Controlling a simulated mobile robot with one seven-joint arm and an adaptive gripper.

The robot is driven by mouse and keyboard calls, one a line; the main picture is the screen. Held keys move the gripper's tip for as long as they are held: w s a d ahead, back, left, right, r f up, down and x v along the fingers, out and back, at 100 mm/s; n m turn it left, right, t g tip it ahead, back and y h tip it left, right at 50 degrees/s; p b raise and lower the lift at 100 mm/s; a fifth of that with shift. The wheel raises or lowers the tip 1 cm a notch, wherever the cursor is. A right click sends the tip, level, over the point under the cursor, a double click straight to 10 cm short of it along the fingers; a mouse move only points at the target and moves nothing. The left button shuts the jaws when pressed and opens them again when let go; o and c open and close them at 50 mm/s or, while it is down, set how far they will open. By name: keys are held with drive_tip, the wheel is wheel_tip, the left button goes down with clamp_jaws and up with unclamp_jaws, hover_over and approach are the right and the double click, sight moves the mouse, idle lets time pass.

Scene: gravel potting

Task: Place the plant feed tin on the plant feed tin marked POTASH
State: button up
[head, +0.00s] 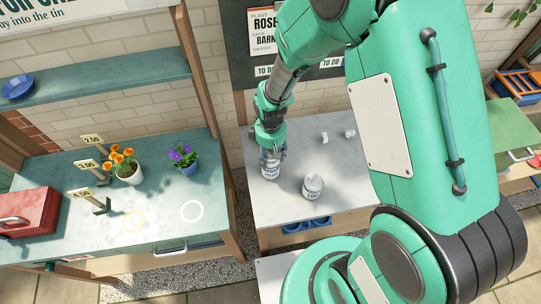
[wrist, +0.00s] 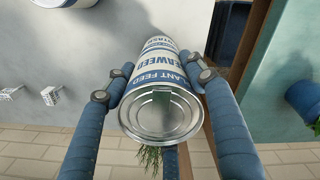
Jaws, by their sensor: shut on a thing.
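My gripper (head: 270,152) is shut on a plant feed tin labelled SEAWEED (wrist: 168,72), with a finger on each side of it. Its bare metal lid faces the wrist camera. Beyond its far end in the wrist view, a second tin (wrist: 160,43) shows in line, with lettering that looks like the end of POTASH. In the head view this tin (head: 270,171) stands upright on the grey table, directly under my gripper. Whether the two tins touch is too small to tell. Another plant feed tin (head: 312,186) stands apart to the right.
The grey table (head: 335,205) has two small white objects (head: 324,137) (head: 349,133) toward the back. A gap separates it from the green bench (head: 150,240) at left, which bears flower pots (head: 188,169), price signs (head: 88,164) and a red box (head: 30,212).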

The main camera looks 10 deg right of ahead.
drive_tip(key=shift+f, duration=0.15)
drive_tip(key=o, duration=1.5)
wheel_tip(320, 180, up, 12)
drive_tip(key=shift+r+p, duration=0.15)
drive_tip(key=shift+p, duration=0.45)
drive_tip(key=shift+r, duration=0.1)
